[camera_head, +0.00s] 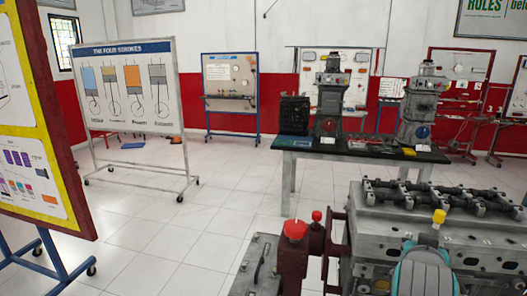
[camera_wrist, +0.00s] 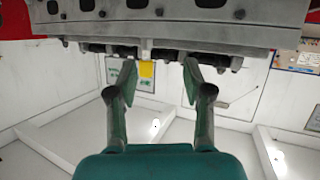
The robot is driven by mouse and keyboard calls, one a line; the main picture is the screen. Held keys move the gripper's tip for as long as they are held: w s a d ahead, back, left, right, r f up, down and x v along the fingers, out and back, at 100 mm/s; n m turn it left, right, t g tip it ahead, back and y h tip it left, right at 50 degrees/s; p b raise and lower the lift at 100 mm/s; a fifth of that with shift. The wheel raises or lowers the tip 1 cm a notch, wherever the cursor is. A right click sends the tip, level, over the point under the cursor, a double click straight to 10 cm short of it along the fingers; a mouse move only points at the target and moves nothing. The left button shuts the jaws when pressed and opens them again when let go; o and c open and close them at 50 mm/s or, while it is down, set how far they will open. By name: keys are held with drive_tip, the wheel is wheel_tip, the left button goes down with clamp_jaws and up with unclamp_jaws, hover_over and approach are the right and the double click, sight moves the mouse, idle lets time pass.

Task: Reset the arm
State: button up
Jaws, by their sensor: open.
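My gripper (camera_wrist: 160,78) is open in the wrist view, its two green fingers spread apart. A small yellow part (camera_wrist: 147,69) shows between the fingertips, nearer the left one; I cannot tell whether anything touches it. The grey engine block (camera_wrist: 170,22) fills the top of that view beyond the fingers. In the head view a teal and grey part of my arm is at the lower right, in front of the engine (camera_head: 385,225). A yellow cap (camera_head: 438,216) stands just above it. My fingertips are not clear in the head view.
A dark red part with red knobs (camera_head: 295,229) stands left of the engine. Behind is a black-topped table (camera_head: 350,149) with two engine models (camera_head: 330,100). A wheeled whiteboard (camera_head: 135,88) and a yellow-framed board (camera_head: 35,195) stand left. The tiled floor (camera_head: 170,235) between is clear.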

drive_tip(key=s+a+f+n+t+y, duration=0.1)
drive_tip(key=s+a+f+n+y, duration=0.1)
drive_tip(key=s+a+f, duration=0.45)
drive_tip(key=s+a+f+n+t+y, duration=0.1)
drive_tip(key=s+f+n, duration=0.15)
drive_tip(key=f, duration=0.75)
drive_tip(key=s+a+f+n+t+y, duration=0.1)
drive_tip(key=s+a+f+n+y, duration=0.15)
drive_tip(key=s+f, duration=0.4)
drive_tip(key=s+a+f+y, duration=0.1)
drive_tip(key=s+a, duration=0.2)
drive_tip(key=s, duration=1)
drive_tip(key=s+a+f+t+y, duration=0.1)
drive_tip(key=s+a, duration=0.3)
drive_tip(key=s, duration=0.9)
drive_tip(key=shift+s+a+y, duration=0.25)
drive_tip(key=shift+s+y, duration=0.15)
drive_tip(key=shift+y, duration=0.15)
drive_tip(key=shift+f, duration=0.1)
